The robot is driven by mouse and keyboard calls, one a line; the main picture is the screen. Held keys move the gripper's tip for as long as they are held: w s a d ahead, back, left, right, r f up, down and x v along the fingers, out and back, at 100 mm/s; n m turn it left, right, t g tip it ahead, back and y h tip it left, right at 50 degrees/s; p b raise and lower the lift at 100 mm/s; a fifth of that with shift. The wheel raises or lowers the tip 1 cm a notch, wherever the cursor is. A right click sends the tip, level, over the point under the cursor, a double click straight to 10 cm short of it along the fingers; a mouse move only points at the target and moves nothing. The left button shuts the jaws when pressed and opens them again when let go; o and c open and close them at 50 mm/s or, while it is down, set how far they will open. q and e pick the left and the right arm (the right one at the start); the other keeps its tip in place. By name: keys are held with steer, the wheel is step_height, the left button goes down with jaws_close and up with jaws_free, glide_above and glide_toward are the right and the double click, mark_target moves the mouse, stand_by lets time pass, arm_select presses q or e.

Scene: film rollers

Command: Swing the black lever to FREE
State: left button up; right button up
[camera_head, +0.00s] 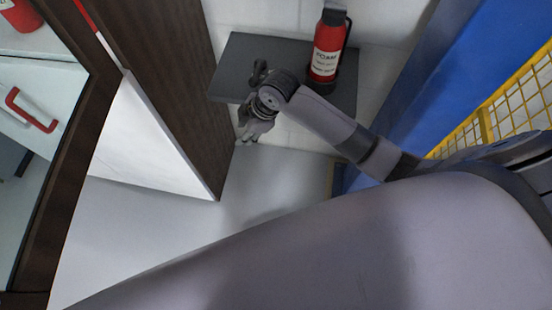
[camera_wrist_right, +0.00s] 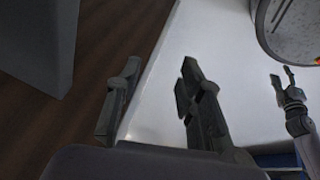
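I cannot make out the black lever or any FREE marking in either view. My right gripper (camera_head: 252,130) shows small in the head view, pointing down beside the dark wood panel and in front of the grey shelf. In the right wrist view my right gripper (camera_wrist_right: 161,68) has its two fingers well apart, with nothing between them. Another gripper, which looks like my left gripper (camera_wrist_right: 283,74), shows small at the right of the right wrist view. Its fingers are apart and empty. The left gripper is not seen in the head view.
A red extinguisher (camera_head: 327,48) stands on the grey shelf (camera_head: 232,78). A dark wood panel (camera_head: 172,60) rises left of my right gripper. A cabinet with a red handle (camera_head: 31,110) is at far left. Yellow mesh (camera_head: 518,100) and a blue panel (camera_head: 440,75) are at right.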

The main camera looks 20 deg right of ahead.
steer(key=s+d+f+m+h, duration=0.1)
steer(key=s+d+f+m, duration=0.2)
steer(key=f, duration=0.5)
steer(key=s+d+f+m, duration=0.3)
steer(key=s+f+m, duration=0.1)
steer(key=f, duration=0.5)
steer(key=shift+m+h, duration=0.4)
steer(key=shift+m, duration=0.1)
steer(key=shift+s, duration=0.1)
steer(key=shift+c, duration=0.6)
